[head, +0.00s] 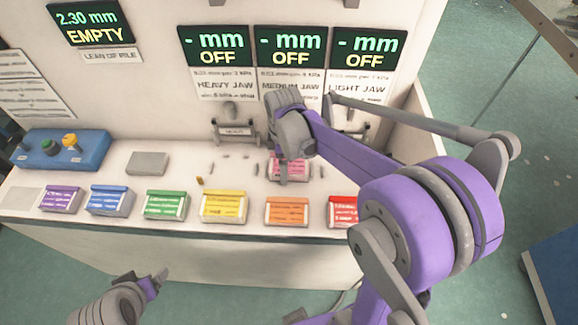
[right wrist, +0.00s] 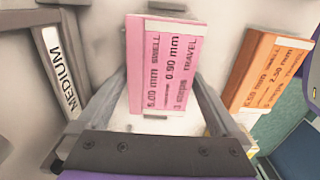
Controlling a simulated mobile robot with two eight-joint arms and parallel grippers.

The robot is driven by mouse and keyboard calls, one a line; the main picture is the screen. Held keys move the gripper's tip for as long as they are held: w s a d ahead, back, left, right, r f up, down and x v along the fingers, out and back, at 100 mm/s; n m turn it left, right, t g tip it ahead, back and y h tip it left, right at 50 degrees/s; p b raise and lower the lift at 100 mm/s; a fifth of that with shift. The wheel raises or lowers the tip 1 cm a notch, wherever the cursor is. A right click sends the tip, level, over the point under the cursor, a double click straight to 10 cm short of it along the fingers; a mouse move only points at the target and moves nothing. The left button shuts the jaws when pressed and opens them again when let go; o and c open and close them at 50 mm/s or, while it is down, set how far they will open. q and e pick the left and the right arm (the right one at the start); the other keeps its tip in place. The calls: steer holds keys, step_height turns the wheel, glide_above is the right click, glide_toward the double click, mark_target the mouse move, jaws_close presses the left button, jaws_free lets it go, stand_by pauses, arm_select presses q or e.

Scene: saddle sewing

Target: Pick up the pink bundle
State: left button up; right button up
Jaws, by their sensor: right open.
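The pink bundle (head: 289,168) lies on the white bench below the medium jaw sign in the head view, partly hidden by my right gripper (head: 284,172). In the right wrist view the pink bundle (right wrist: 165,65) shows its printed label, and my right gripper (right wrist: 160,85) is open with a finger on either side of it. I cannot tell whether the fingers touch it. My left gripper (head: 158,277) is low at the left, in front of the bench and away from the bundles; its jaw state is unclear.
A front row holds purple (head: 62,199), blue (head: 110,200), green (head: 166,205), yellow (head: 223,206), orange (head: 287,212) and red (head: 343,211) bundles. A grey block (head: 148,163) and a blue button box (head: 60,149) stand at the left. Jaw fixtures (head: 237,130) line the back panel.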

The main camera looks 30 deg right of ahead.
steer(key=shift+c, duration=0.3)
steer(key=shift+r, duration=0.1)
steer(key=c, duration=1.5)
